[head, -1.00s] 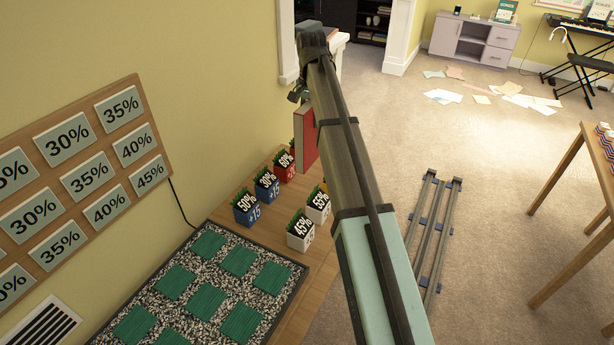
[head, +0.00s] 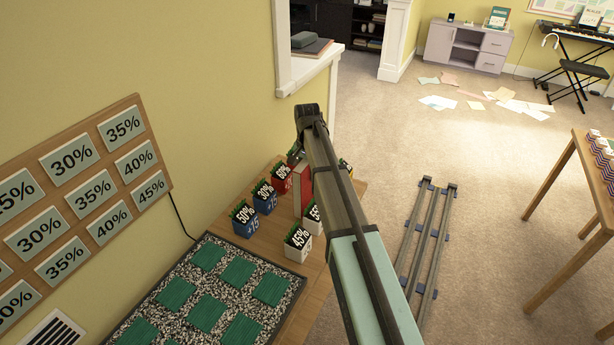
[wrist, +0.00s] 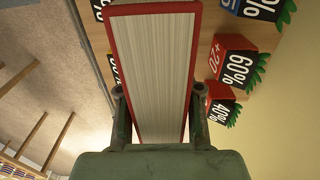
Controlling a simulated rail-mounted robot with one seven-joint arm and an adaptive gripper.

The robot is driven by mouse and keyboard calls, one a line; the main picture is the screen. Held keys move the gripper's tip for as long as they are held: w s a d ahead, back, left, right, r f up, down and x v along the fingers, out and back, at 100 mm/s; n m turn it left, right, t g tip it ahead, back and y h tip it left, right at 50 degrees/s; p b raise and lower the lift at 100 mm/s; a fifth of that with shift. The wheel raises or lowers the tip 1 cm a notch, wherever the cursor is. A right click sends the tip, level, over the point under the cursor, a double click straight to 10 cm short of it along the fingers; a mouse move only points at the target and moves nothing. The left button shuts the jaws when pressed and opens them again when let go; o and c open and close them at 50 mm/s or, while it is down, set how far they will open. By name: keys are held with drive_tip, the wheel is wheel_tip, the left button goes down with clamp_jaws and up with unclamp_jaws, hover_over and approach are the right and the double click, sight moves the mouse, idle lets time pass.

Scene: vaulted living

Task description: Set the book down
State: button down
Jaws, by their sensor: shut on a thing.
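The book (head: 303,190) has a red cover and pale pages. In the head view it hangs upright at the far end of the table, partly hidden by my arm. My gripper (wrist: 158,100) is shut on the book, with a finger on each cover. In the wrist view the book (wrist: 150,60) fills the middle, its page edges facing the camera. The wooden table (head: 268,240) is beneath it. I cannot tell whether the book's lower edge touches the table.
Small planter boxes with percent labels stand close around the book, including a red one (head: 282,178), a blue one (head: 265,200) and a white one (head: 297,245). A speckled tray (head: 205,270) with green squares fills the near table. The wall is on the left.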

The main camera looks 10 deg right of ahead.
drive_tip(key=shift+f, duration=1.35)
drive_tip(key=c, duration=0.8)
unclamp_jaws()
drive_tip(key=shift+o, duration=0.2)
wheel_tip(320, 180, up, 11)
drive_tip(key=shift+f+b, duration=0.1)
drive_tip(key=shift+b, duration=0.95)
drive_tip(key=shift+o, duration=0.4)
drive_tip(key=shift+r, duration=0.75)
